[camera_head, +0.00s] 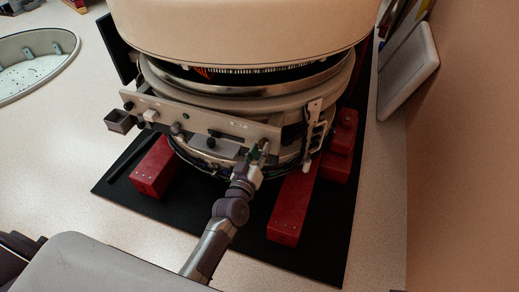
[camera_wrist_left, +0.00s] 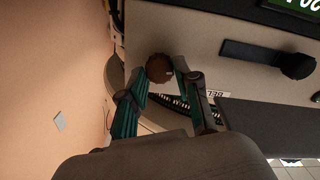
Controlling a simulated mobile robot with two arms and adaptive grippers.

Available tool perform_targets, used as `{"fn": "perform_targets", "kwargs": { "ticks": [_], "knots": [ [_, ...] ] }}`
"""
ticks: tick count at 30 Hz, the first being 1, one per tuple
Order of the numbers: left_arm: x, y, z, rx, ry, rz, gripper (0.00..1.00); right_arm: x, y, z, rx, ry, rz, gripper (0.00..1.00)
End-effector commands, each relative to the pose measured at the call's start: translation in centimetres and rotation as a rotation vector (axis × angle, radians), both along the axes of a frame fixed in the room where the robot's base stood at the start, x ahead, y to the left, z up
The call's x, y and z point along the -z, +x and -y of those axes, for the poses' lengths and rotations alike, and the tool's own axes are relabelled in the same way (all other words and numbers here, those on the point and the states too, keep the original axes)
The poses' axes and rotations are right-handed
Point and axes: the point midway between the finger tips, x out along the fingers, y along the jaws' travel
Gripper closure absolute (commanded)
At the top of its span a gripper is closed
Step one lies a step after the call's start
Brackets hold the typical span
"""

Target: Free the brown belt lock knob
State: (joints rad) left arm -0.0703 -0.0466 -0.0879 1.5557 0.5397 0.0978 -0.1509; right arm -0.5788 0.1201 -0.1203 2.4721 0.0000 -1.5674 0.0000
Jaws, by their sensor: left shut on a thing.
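The brown belt lock knob (camera_wrist_left: 159,68) is a small round ribbed knob on the pale panel (camera_wrist_left: 200,30) in the left wrist view. My left gripper (camera_wrist_left: 163,76) has its green-padded fingers on either side of the knob and is shut on it. In the head view my left gripper (camera_head: 258,154) reaches up to the right part of the front panel (camera_head: 190,118) of the big round machine, and it hides the knob there. My right gripper is not in view.
A dark lever (camera_wrist_left: 265,57) and a small white label (camera_wrist_left: 214,94) are near the knob. Red blocks (camera_head: 156,168) (camera_head: 293,208) lie around the machine on a black mat (camera_head: 320,245). A grey panel (camera_head: 408,70) stands at the right by the wall.

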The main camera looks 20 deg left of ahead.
Motion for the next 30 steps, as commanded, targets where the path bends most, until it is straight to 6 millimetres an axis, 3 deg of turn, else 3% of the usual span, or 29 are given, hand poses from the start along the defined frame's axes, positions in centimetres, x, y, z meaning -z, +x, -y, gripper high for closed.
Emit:
{"fn": "perform_targets", "kwargs": {
  "ticks": [3,12,21,30],
  "knots": [
    [-0.1,0.0,0.0,0.000,-0.101,-0.004,1.00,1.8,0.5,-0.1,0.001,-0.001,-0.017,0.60],
    [0.0,0.0,-0.1,0.000,-0.387,-0.014,1.00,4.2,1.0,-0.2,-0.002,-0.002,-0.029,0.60],
    [0.1,0.0,-0.1,0.000,-0.672,-0.023,1.00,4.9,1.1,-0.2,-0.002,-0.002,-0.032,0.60],
    [0.2,0.0,-0.1,-0.001,-0.957,-0.032,1.00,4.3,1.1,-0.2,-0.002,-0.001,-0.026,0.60]
  ]
}}
